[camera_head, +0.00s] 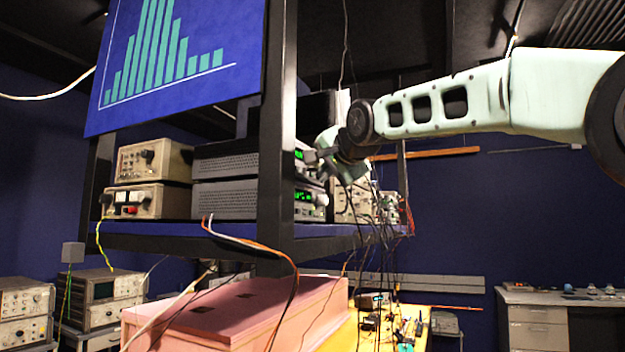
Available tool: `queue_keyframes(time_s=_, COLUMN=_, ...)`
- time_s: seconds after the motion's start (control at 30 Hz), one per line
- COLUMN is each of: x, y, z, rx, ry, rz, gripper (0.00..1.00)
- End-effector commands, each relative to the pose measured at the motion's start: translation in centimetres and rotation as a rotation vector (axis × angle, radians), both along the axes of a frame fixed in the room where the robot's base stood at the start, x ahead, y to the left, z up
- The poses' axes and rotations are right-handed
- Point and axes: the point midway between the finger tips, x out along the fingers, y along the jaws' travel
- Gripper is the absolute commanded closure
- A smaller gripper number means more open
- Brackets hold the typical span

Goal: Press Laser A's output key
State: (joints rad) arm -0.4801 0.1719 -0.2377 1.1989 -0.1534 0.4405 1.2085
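Two stacked grey instruments with green lit displays stand on the blue shelf (340,238). The upper one (225,163) and the lower one (225,197) show their vented sides, and their fronts are seen at a steep angle. No label marks either as Laser A, and no output key can be made out. My gripper (322,157) is at the end of my pale green arm, close in front of the upper instrument's face. It covers part of that front. Whether it touches the panel, and whether its fingers are open or shut, is too small and dark to tell.
A dark shelf post (277,120) stands left of my gripper. Beige instruments (350,200) sit behind it on the shelf, with cables hanging over the edge. A pink box (230,310) and a yellow surface (380,330) with small items lie below. Open space is at right.

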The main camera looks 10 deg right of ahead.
Motion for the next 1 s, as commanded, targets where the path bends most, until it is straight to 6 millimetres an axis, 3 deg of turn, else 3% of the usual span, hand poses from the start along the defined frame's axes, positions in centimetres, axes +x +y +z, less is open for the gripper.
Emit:
queue_keyframes(time_s=0.33, x=-0.2, y=0.2, z=-0.4, rx=0.0, ry=0.009, rz=0.008, gripper=1.0)
queue_keyframes(time_s=0.8, x=-2.6, y=-3.6, z=-0.2, rx=0.0, ry=0.002, rz=-0.001, gripper=1.0)
queue_keyframes(time_s=1.0, x=-3.1, y=-4.1, z=0.0, rx=0.001, ry=0.002, rz=0.0, gripper=1.0)
